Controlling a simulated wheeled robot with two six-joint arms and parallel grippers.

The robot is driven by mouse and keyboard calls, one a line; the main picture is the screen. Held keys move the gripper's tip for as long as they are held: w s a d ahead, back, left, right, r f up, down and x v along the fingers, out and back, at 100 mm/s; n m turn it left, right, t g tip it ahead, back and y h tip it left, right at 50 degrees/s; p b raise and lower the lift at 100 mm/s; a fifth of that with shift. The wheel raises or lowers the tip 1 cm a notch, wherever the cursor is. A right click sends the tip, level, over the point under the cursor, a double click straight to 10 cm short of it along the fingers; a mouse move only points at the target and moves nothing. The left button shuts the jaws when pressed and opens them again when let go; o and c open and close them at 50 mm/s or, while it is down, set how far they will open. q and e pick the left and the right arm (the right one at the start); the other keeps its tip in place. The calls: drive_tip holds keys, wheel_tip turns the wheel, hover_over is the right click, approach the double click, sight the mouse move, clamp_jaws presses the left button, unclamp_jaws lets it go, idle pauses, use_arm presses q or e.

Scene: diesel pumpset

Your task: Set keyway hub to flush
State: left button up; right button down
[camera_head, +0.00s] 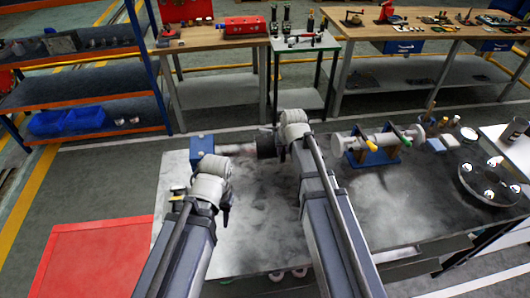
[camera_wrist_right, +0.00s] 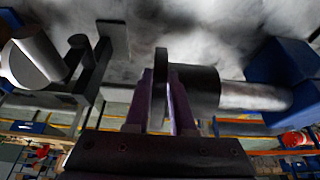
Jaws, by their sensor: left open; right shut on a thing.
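The keyway hub (camera_head: 267,145) is a dark cylinder with a wider flange, at the back of the grey bench in the head view. It also shows in the right wrist view (camera_wrist_right: 197,88). My right gripper (camera_wrist_right: 160,103) is shut on its flange, with a purple finger on either side. A pale shaft (camera_wrist_right: 255,97) runs from the blue block (camera_head: 202,149) to the hub's body, roughly in line with it. How far the shaft reaches inside is hidden. My left gripper (camera_head: 227,208) is open and empty over the bench's left part, in front of the blue block.
A blue stand (camera_head: 372,156) with a pale cylinder and yellow and green handles stands right of the hub. A round dark tray (camera_head: 490,184) with shiny parts lies at the bench's right. The bench's middle (camera_head: 262,215) is clear. A red panel (camera_head: 95,258) is at left.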

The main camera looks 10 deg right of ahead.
drive_tip(key=shift+d, duration=1.2)
drive_tip(key=c, duration=0.8)
unclamp_jaws()
drive_tip(key=shift+d, duration=0.1)
drive_tip(key=shift+o, duration=0.2)
drive_tip(key=p+v, duration=0.7)
drive_tip(key=shift+s+r, duration=0.2)
drive_tip(key=shift+r, duration=0.15)
